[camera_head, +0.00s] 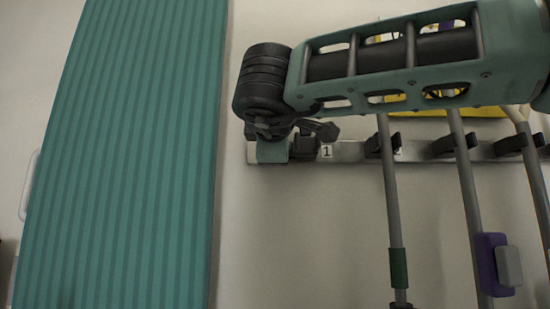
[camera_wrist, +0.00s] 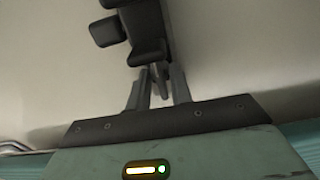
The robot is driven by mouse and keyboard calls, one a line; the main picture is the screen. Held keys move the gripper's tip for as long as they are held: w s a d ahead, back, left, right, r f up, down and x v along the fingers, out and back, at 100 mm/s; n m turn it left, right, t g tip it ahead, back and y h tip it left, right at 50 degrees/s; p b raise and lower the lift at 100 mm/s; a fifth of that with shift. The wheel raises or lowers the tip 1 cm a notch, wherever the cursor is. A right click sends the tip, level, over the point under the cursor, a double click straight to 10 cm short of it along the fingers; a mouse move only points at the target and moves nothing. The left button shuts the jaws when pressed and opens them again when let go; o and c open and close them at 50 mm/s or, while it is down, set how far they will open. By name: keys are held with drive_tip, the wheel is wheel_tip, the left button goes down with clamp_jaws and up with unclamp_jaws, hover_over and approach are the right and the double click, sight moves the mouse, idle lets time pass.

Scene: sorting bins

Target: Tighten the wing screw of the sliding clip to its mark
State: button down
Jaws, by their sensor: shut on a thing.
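The sliding clip (camera_head: 304,146) is a dark block on the wall rail, just left of a small white label marked 1 (camera_head: 326,151). My gripper (camera_head: 291,148) is at the rail's left end, close against the clip, and my wrist partly covers that area. In the wrist view, my gripper (camera_wrist: 159,76) has its two grey fingers on either side of a small grey wing screw (camera_wrist: 158,85) below the dark clip (camera_wrist: 148,51). The fingers are shut on the wing screw. I cannot make out the tightening mark or how the wings are turned.
The pale rail (camera_head: 352,152) runs right with several dark holders. Long-handled tools hang there, one with a green sleeve (camera_head: 398,268), another near a purple block (camera_head: 492,264). A ribbed teal panel (camera_head: 125,150) stands left. The wall below the clip is bare.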

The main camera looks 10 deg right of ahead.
drive_tip(key=shift+f+m+b, duration=0.25)
drive_tip(key=shift+m+b, duration=0.45)
drive_tip(key=shift+b, duration=0.85)
drive_tip(key=shift+r, duration=0.2)
drive_tip(key=shift+f+m+b, duration=0.1)
drive_tip(key=shift+m+b, duration=0.2)
drive_tip(key=shift+b, duration=0.35)
drive_tip(key=m+b, duration=0.3)
drive_tip(key=b, duration=0.4)
drive_tip(key=shift+m, duration=0.4)
drive_tip(key=shift+b, duration=0.4)
